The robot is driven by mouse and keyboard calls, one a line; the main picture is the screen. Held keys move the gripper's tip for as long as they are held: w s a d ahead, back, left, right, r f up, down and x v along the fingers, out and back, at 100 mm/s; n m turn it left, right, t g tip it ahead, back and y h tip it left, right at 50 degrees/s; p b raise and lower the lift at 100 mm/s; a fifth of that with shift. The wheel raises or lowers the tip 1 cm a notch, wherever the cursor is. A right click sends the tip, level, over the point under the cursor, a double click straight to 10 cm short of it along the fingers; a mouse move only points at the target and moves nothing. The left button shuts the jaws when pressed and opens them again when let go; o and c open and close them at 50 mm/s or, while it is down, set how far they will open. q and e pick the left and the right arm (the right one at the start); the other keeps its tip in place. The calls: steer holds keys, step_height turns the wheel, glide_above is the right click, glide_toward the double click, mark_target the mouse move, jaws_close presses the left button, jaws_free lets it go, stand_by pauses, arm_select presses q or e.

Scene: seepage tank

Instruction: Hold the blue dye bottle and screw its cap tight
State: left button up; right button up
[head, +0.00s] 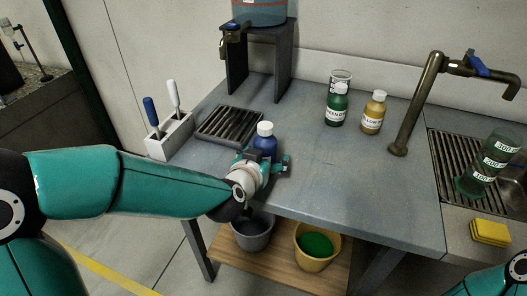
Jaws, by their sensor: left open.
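The blue dye bottle (265,143) with a white cap (265,128) stands upright near the front edge of the grey table (320,185), in front of the black grate. The cap sits on the bottle's neck; how tight it is cannot be seen. My left gripper (263,163) is at the bottle's near side, open, with its fingers low around or beside it. The gripper hides the bottle's lower part, so contact cannot be told. Only a piece of my right arm shows at the bottom right corner; its gripper is out of view.
A green bottle (337,108) and a yellow bottle (373,115) stand at the back. A brass tap (420,95), sink grate and green measuring cup (490,160) are right. A tool holder (170,138) is left. The table's middle is clear.

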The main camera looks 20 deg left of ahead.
arm_select(q)
steer(key=c, duration=1.5)
steer(key=shift+r, duration=0.1)
step_height(320, 180, up, 20)
steer(key=p, duration=1.1)
steer(key=shift+p, duration=0.35)
steer(key=o, duration=0.8)
jaws_close()
